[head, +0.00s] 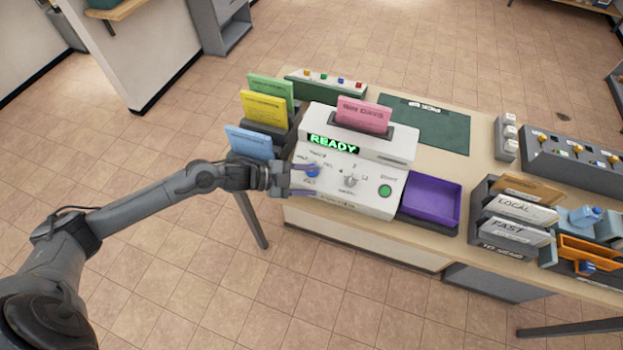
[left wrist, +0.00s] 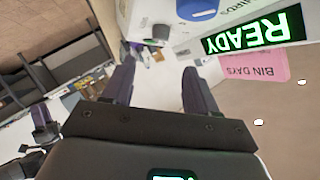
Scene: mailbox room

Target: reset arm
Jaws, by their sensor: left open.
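My left arm (head: 150,205) reaches in from the left in the head view. The machine has a lit READY display (head: 334,144), a grey dial (head: 350,180) and a green button (head: 385,191).
A pink card (head: 363,115) stands in the machine's top. Blue (head: 249,143), yellow (head: 263,107) and green cards stand left of it. A purple tray (head: 432,202) and letter holders (head: 514,220) are to the right. Open tiled floor lies in front of the table.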

